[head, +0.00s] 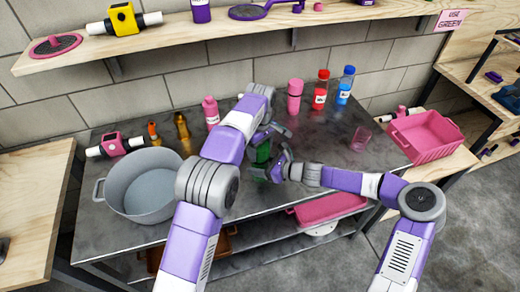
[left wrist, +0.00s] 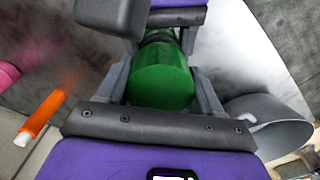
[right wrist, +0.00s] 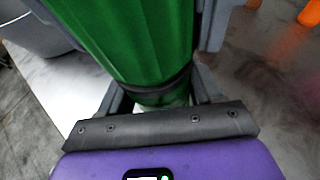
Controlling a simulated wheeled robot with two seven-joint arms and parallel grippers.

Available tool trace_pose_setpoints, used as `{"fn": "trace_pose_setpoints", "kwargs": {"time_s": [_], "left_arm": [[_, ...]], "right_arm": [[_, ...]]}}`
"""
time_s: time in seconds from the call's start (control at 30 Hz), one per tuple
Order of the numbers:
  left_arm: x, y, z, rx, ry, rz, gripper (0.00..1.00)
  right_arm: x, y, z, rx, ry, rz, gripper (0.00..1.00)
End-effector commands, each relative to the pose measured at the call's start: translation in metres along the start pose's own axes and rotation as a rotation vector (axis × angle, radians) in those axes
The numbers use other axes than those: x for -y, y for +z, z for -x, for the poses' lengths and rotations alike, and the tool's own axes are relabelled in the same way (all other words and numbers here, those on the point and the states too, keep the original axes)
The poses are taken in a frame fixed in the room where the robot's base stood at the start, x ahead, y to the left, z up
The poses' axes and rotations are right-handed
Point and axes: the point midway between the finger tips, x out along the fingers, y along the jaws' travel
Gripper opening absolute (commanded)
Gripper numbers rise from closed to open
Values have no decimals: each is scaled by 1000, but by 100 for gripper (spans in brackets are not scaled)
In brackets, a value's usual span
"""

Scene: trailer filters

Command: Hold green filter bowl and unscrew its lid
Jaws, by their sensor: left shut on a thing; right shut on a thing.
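The green filter bowl (head: 262,153) is held above the middle of the metal table, partly hidden by my grippers. My left gripper (head: 266,132) is shut on the green bowl, whose rounded green face shows between the fingers in the left wrist view (left wrist: 163,77). My right gripper (head: 274,170) is shut at the filter's other end. In the right wrist view the ribbed green body (right wrist: 140,35) leads to a dark ring (right wrist: 160,88) and a pale end between the fingers. The lid's seam is not clearly visible.
A grey pot (head: 145,185) stands at the table's left. Pink, red and blue bottles (head: 320,90) stand along the back. A clear pink cup (head: 361,139) is to the right, and a pink crate (head: 425,135) is on the right side. A wooden shelf (head: 230,27) runs above.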

Motion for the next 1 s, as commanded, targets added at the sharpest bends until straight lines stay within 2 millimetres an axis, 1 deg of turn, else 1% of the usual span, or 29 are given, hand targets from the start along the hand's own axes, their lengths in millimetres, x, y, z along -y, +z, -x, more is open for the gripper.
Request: {"fn": "trace_pose_setpoints", "kwargs": {"time_s": [0.4,0.77,0.87,1.0], "left_arm": [[0,0,15,0,1,0,29],[0,0,17,0,1,0,29],[-1,0,25,-1,3,0,29],[-1,0,43,-2,4,0,29]], "right_arm": [[0,0,0,0,-1,0,0],[0,0,0,0,-1,0,0],[0,0,0,0,-1,0,0],[0,0,0,0,-1,0,0]]}}
